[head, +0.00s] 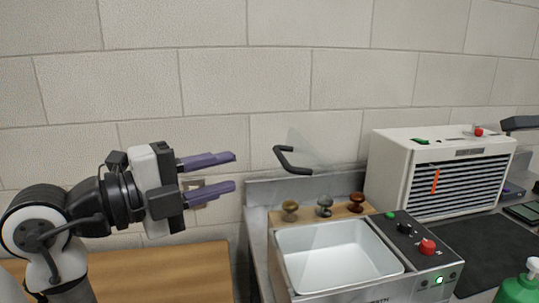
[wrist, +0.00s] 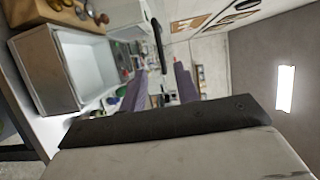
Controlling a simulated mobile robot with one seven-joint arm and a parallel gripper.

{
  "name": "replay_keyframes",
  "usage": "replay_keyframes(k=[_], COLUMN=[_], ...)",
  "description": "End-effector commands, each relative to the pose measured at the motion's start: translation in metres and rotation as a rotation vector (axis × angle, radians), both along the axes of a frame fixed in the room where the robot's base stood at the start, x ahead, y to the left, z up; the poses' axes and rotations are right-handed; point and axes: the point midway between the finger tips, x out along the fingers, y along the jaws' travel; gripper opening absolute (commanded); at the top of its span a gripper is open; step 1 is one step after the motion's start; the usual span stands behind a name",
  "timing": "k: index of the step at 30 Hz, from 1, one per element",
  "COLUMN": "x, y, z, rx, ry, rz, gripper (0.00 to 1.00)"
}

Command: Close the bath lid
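The bath (head: 340,256) is an open white basin in a grey housing at the lower middle of the head view. Its clear lid (head: 318,148) stands raised and tilted at the back, with a dark handle (head: 281,158) on its edge. My gripper (head: 234,171) has two purple fingers, spread apart and empty. It is left of the lid handle, at about its height in the picture, and apart from it. The bath also shows at the left of the wrist view (wrist: 82,70). A dark bar, apparently the handle, shows there above the fingers (wrist: 158,45).
A control panel (head: 417,243) with a red button is right of the bath. Several knobbed pieces stand on a wooden block (head: 341,213) behind it. A louvred white machine (head: 440,170) is at the right. A green bottle (head: 520,290) is front right. A bare wooden top (head: 170,275) lies below my arm.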

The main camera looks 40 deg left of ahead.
Motion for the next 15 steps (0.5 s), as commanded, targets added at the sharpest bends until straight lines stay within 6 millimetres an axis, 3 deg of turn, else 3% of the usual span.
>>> replay_keyframes(k=[9, 15], x=[0.062, 0.082], y=[-0.022, -0.029], z=[0.003, 0.001], rx=[-0.002, -0.002], ry=[0.001, 0.001], rz=[-0.003, 0.0], gripper=[0.31, 0.31])
